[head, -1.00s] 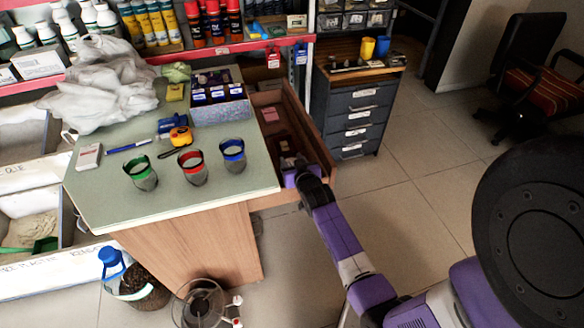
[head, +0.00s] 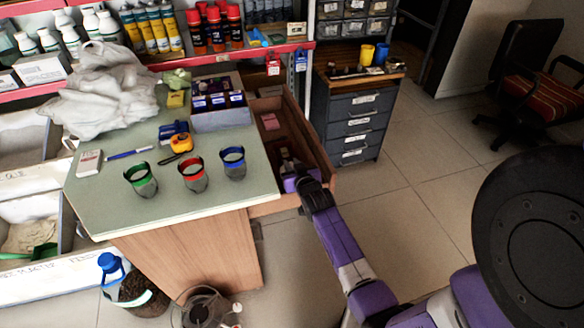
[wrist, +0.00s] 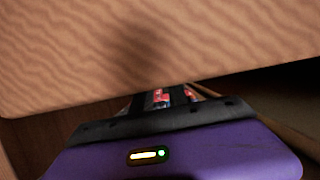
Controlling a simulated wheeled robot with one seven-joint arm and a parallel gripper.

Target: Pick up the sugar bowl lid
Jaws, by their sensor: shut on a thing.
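My gripper (head: 289,172) reaches into the open wooden drawer (head: 318,150) at the right end of the green-topped table. In the wrist view, my gripper (wrist: 160,98) points under a close wooden panel (wrist: 150,50). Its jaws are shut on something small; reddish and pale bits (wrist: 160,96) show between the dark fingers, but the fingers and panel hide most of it. I cannot make out a sugar bowl lid for certain in either view.
The green tabletop (head: 100,212) holds cups with green (head: 141,180), red (head: 193,174) and blue (head: 232,163) rims, an orange tape measure (head: 181,143) and a box (head: 220,108). A grey drawer cabinet (head: 352,120) stands behind the drawer.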

